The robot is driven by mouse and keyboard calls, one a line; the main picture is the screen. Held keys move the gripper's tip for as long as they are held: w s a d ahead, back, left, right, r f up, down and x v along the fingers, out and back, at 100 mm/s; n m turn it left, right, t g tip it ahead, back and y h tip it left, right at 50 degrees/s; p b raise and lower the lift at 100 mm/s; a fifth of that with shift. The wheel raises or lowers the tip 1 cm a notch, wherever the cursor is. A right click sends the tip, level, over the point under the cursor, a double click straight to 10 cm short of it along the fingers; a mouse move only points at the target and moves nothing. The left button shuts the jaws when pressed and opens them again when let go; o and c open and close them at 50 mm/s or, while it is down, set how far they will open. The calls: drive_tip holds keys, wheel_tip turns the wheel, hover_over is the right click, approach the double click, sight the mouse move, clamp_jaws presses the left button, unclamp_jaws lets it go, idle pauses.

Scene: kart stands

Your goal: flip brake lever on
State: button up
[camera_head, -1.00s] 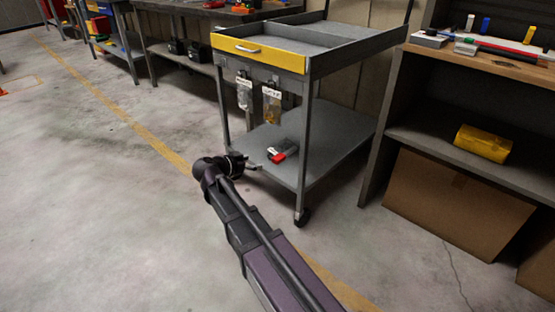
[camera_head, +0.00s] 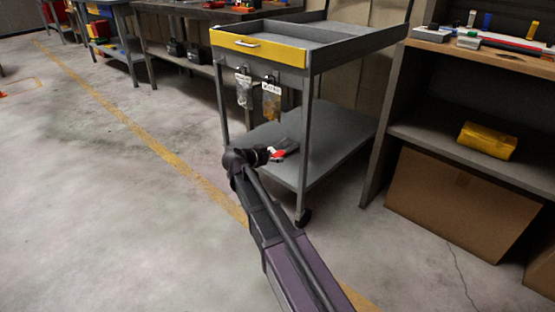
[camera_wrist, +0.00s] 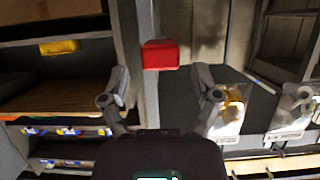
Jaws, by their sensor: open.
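A red block-like part, which looks like the brake lever's end (camera_head: 279,155), shows at the cart's lower shelf (camera_head: 340,135). In the head view my gripper (camera_head: 272,153) is right beside it and partly covers it. In the wrist view, which looks upside down, the red part (camera_wrist: 160,55) lies ahead of and between my two spread fingers (camera_wrist: 162,84). My gripper is open and nothing is between the fingertips. I cannot tell how the lever is mounted or which way it is set.
The cart has a yellow drawer front (camera_head: 257,47). Labelled clear bags (camera_head: 271,100) hang below it, close above my gripper. A shelf unit with a yellow bundle (camera_head: 487,141) and a cardboard box (camera_head: 460,205) stands to the right.

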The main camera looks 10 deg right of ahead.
sight(286, 152)
drive_tip(key=shift+b+x, duration=0.35)
drive_tip(key=shift+x, duration=0.95)
